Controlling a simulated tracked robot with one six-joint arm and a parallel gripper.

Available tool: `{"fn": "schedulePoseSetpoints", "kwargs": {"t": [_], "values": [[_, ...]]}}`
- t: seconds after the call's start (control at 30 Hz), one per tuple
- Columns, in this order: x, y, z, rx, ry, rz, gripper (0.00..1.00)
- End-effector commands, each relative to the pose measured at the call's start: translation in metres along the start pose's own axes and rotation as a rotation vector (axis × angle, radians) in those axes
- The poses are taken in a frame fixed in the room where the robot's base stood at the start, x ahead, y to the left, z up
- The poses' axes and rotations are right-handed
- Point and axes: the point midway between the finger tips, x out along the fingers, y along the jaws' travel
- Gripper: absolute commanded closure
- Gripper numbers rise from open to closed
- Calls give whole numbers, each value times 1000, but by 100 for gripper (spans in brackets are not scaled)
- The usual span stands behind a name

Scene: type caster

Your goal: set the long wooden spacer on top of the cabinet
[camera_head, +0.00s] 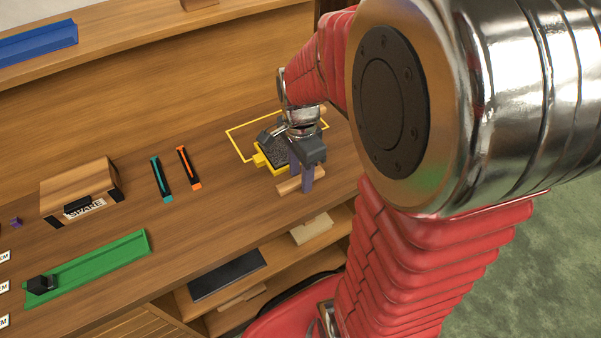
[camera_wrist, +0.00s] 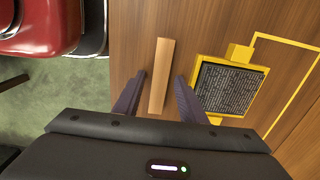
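The long wooden spacer (camera_head: 286,186) is a pale wooden bar lying on the bench near its front edge. In the wrist view the spacer (camera_wrist: 161,75) lies lengthwise between my two purple fingers. My gripper (camera_head: 301,186) points down over it; in the wrist view my gripper (camera_wrist: 160,77) is open, with gaps between the fingers and the bar. The fingers hide part of the spacer in the head view. A small wooden cabinet (camera_head: 72,184), with a black handle and a label reading SPARE, stands on the bench at the left. Its top looks bare.
A yellow-framed dark type block (camera_wrist: 226,86) lies right beside my fingers, near a yellow outline (camera_head: 238,132). Teal (camera_head: 161,179) and orange (camera_head: 189,168) strips lie between the cabinet and my gripper. A green tray (camera_head: 100,262) is at front left. A raised shelf (camera_head: 150,37) runs behind.

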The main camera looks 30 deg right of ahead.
Motion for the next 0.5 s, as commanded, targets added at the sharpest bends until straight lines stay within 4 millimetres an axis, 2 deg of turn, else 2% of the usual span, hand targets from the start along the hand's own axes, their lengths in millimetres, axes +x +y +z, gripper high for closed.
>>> {"fn": "schedulePoseSetpoints", "kwargs": {"t": [0.27, 0.5], "values": [[-14, -1, 0, 0, 1, -3, 63], [-51, -1, 0, 0, 1, -5, 63]]}}
